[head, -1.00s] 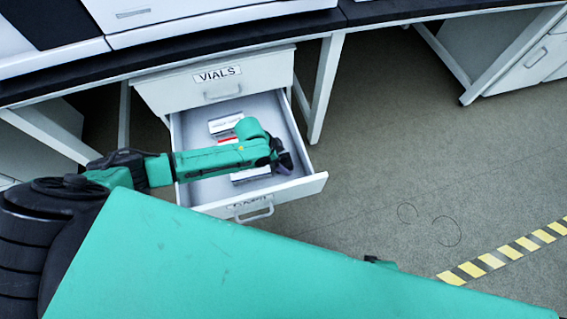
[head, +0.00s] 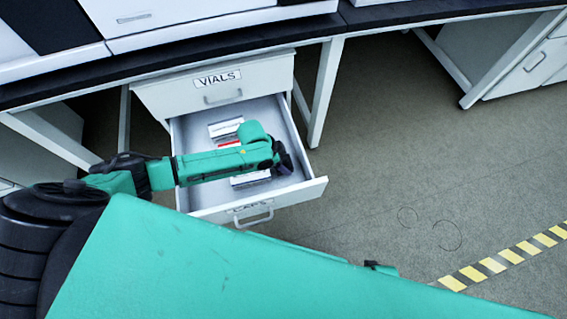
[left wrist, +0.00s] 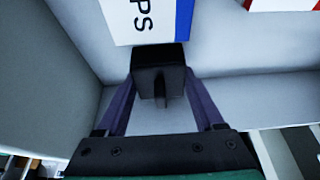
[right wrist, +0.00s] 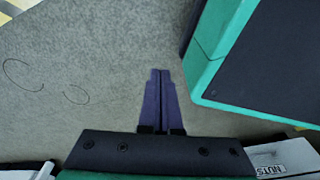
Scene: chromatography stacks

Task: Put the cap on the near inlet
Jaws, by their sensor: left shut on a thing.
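My left gripper (head: 284,160) reaches into an open drawer (head: 312,190) under the bench. In the left wrist view, its two purple fingers (left wrist: 160,97) are shut on a black block-like piece with a small stem, which I take to be the cap (left wrist: 158,72). The cap is in front of a white box (left wrist: 150,22) with a blue edge, whose label ends in "PS"; I cannot tell whether they touch. My right gripper (right wrist: 160,73) is shut and empty above the floor. I cannot make out the near inlet in any view.
A closed drawer (head: 262,80) marked "VIALS" is directly above the open one. A white box (head: 222,127) and a red-marked box (head: 229,144) lie in the open drawer. White instruments stand on the dark bench (head: 305,27). Open floor (head: 390,150) lies to the right.

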